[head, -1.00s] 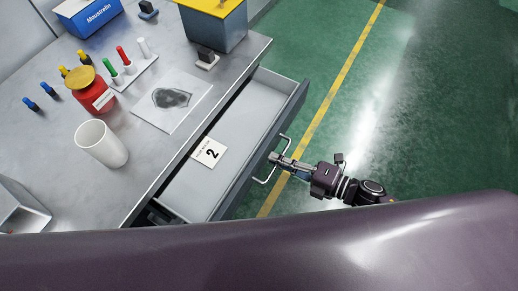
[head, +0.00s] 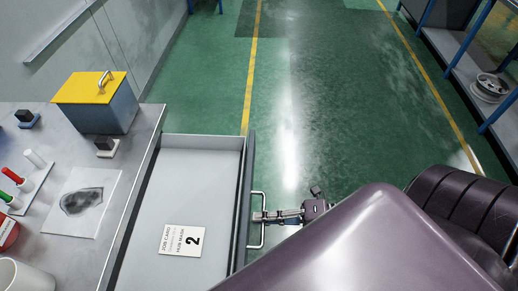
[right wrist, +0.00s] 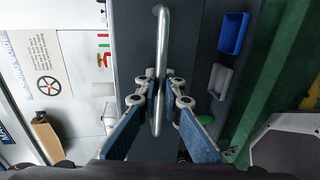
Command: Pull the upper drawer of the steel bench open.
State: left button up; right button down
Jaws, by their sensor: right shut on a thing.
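The steel bench (head: 104,172) is at the left in the head view. Its upper drawer (head: 200,152) stands well out from the bench edge, with its pale inside showing. A job card marked 2 (head: 183,240) lies in it. The drawer's bar handle (head: 263,200) is on its dark front. My right gripper (head: 258,216) is shut on this handle. In the right wrist view the fingers (right wrist: 161,92) close around the handle bar (right wrist: 162,40) from both sides. My left gripper is not in view.
On the bench top are a yellow-lidded blue box (head: 97,108), a sheet with a dark patch (head: 83,202) and a white cup (head: 18,277). Blue and grey bins (right wrist: 233,33) show in the wrist view. The green floor (head: 330,100) beyond the drawer is clear; a rack (head: 460,85) stands at the right.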

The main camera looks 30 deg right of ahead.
jog(key=c, duration=2.1)
grip_release()
jog(key=shift+d, duration=0.1)
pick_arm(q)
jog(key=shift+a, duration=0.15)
pick_arm(e)
jog(key=v, duration=1.2)
jog(key=shift+f, duration=0.1)
